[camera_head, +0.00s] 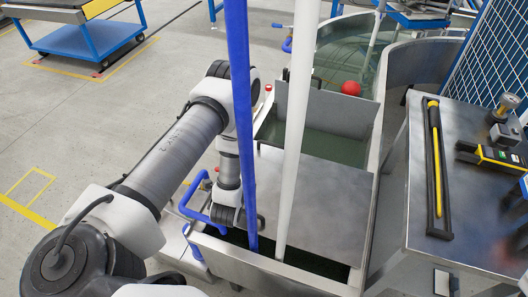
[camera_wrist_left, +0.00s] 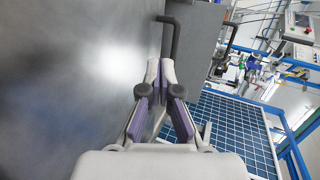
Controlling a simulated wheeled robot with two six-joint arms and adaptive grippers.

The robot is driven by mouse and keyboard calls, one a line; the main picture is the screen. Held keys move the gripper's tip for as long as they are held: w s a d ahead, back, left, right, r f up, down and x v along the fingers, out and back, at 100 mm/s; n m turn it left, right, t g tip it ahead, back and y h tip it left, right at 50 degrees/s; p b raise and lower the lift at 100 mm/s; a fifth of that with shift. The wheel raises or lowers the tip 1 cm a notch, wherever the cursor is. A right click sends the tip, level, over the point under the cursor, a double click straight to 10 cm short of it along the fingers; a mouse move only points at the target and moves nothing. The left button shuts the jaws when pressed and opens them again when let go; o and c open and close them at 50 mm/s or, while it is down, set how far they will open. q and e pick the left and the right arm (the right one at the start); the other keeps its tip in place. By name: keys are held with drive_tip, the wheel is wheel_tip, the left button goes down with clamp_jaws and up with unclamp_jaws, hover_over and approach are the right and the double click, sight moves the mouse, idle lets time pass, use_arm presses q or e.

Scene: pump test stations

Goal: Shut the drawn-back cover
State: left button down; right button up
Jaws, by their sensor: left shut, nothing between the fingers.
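The cover (camera_head: 325,200) is a flat grey metal plate over the middle of a metal tank (camera_head: 260,274). A dark gap shows between its near edge and the tank's front wall. In the left wrist view a large grey metal surface (camera_wrist_left: 75,80) fills the left side, and a black bar handle (camera_wrist_left: 176,40) stands just beyond my fingers. My left gripper (camera_wrist_left: 160,69) is shut and empty, its tips close to the handle; I cannot tell whether they touch. In the head view my left wrist is over the tank's near left side, and the fingers cannot be made out. My right gripper is not in view.
An upright metal panel (camera_head: 330,112) stands behind the cover, with a red ball (camera_head: 351,88) beyond. A metal bench (camera_head: 468,215) with tools stands right. Open floor lies left.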

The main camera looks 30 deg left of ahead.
sight(256, 164)
use_arm(q)
drive_tip(key=shift+w+f, duration=0.1)
drive_tip(key=shift+w, duration=0.3)
drive_tip(key=x, duration=0.8)
drive_tip(key=shift+w+a+f, duration=0.1)
drive_tip(key=shift+w+a, duration=0.05)
drive_tip(key=shift+a, duration=0.1)
drive_tip(key=w, duration=0.1)
drive_tip(key=w+a, duration=0.1)
drive_tip(key=w, duration=0.2)
drive_tip(key=shift+a+r+p, duration=0.25)
drive_tip(key=shift+p, duration=0.15)
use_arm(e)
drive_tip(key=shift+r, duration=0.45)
use_arm(q)
drive_tip(key=shift+w, duration=0.1)
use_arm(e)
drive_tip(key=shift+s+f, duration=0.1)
